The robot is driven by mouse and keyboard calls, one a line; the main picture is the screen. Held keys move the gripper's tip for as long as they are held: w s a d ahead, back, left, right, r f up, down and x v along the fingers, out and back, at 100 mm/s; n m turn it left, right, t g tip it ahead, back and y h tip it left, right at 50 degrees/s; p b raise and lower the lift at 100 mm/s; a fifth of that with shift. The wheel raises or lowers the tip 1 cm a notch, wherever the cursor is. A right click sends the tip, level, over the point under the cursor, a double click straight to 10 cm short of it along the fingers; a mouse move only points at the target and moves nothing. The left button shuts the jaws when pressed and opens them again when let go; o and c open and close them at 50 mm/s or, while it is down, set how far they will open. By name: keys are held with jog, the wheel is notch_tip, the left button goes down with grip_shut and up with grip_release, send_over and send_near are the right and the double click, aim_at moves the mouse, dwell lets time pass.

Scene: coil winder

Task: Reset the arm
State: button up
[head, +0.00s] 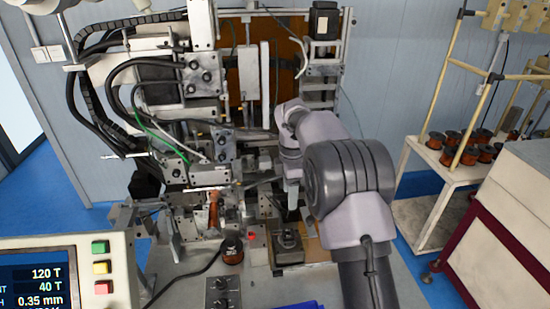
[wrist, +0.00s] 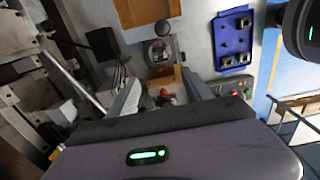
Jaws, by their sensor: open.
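My grey arm reaches from the lower right of the head view toward the coil winder (head: 205,130). In that view I cannot make out the fingers of my gripper clearly. In the wrist view my gripper (wrist: 162,92) shows two pale fingers set wide apart. A small red and dark item and a brown block (wrist: 165,76) show between and beyond the fingers; I see no grip on them. I cannot tell how far they are from the fingertips.
A copper spool (head: 232,250) and a knob box (head: 222,293) stand on the bench. A control panel (head: 66,280) is at lower left. A blue tray (wrist: 233,40) holds several metal parts. A rack with copper spools (head: 468,155) stands right. Cables hang left of the winder.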

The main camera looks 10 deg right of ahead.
jog(key=s+a+r+m+t+y+b, duration=0.1)
jog(key=s+m+t+b, duration=0.1)
jog(key=s+m+b, duration=0.55)
jog(key=s+a+r+m+t+b, duration=0.1)
jog(key=s+m+b, duration=0.3)
jog(key=s+b, duration=0.55)
jog(key=s+a+f+m+t+b, duration=0.1)
jog(key=s+f+m+b, duration=0.2)
jog(key=s, duration=0.6)
jog(key=s+a+f+m+t+y+b, duration=0.1)
jog(key=s+f+m+b, duration=0.3)
jog(key=s+f+m, duration=0.4)
jog(key=shift+s+f+t, duration=0.4)
jog(key=shift+s+f, duration=0.45)
jog(key=shift+s, duration=0.3)
